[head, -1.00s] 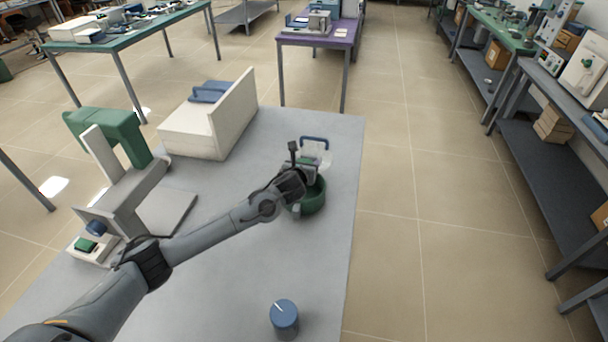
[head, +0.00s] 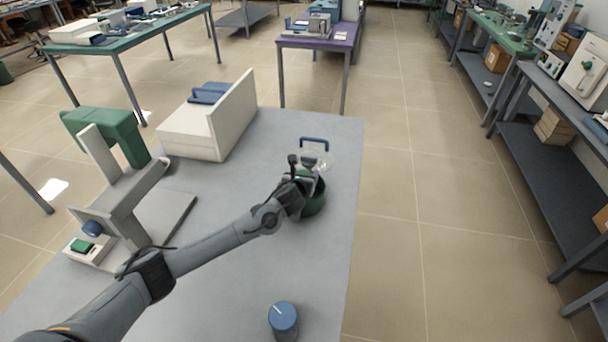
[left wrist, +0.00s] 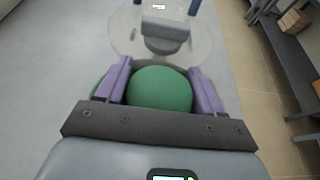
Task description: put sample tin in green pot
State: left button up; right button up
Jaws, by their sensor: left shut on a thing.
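The green pot (head: 316,204) stands near the right edge of the grey table, partly hidden by my left gripper (head: 306,185). In the left wrist view, the purple fingers of my left gripper (left wrist: 162,84) are closed on a round green-topped thing, which I take for the sample tin (left wrist: 160,88). A darker green bit of the pot shows beside the left finger. The tin is over or within the pot's outline; its height is hidden. My right gripper is not in view.
A clear round piece (head: 319,160) with a blue handle (head: 314,142) is just behind the pot. A blue cylinder (head: 284,320) stands at the front. A white box (head: 190,132) and a green-and-grey stand (head: 120,205) are to the left. The front middle is clear.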

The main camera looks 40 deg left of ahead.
pick_arm(q)
jog(key=shift+f, duration=0.35)
jog(key=o, duration=1.1)
jog(key=shift+r, duration=0.25)
jog(key=v, duration=0.3)
jog(key=p+v, duration=0.1)
jog(key=v, duration=0.3)
jog(key=r+p+v, duration=0.1)
jog(key=v, duration=0.2)
jog(key=shift+s+d, duration=0.15)
jog(key=shift+s+d+r, duration=0.25)
jog(key=shift+s+d, duration=0.05)
jog(key=shift+s, duration=0.35)
jog(key=shift+p, duration=0.3)
